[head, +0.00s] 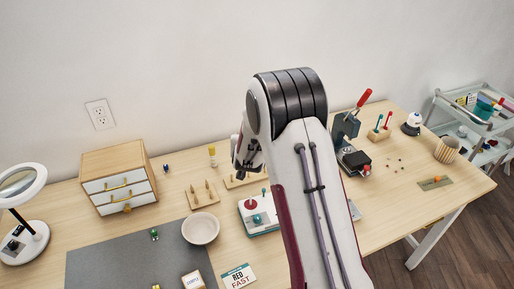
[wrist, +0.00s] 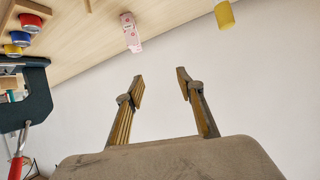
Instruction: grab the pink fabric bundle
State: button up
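A small pink block-like thing (wrist: 131,32) with pale markings lies on the wooden table near its wall-side edge in the wrist view. It may be the pink fabric bundle; I cannot make out its material. It does not show in the head view, where my arm covers part of the table. My gripper (wrist: 160,78) is open, with nothing between its fingers. In the wrist view the pink thing is beyond the fingertips, a little left of the middle. In the head view my gripper (head: 246,157) is partly hidden by my arm, above the table's back part.
A yellow cylinder (wrist: 225,14) stands right of the pink thing in the wrist view. A dark press (head: 345,126) with a red handle is close by. Small red, blue and yellow pots (wrist: 30,22) are at upper left. A bowl (head: 201,228) stands on the table.

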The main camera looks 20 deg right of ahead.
jog(key=d+f, duration=0.1)
jog(key=f, duration=0.1)
jog(key=w+d+f+h, duration=0.1)
jog(key=f, duration=0.2)
jog(key=d+f+h, duration=0.1)
jog(key=d+f, duration=0.1)
jog(key=f, duration=0.1)
jog(key=shift+w+f+m+t, duration=0.15)
jog(key=shift+m+t, duration=0.15)
jog(key=shift+m, duration=0.1)
jog(key=shift+x, duration=1.15)
jog(key=shift+w+d+f, duration=0.1)
jog(key=shift+x, duration=2.45)
jog(key=c, duration=1)
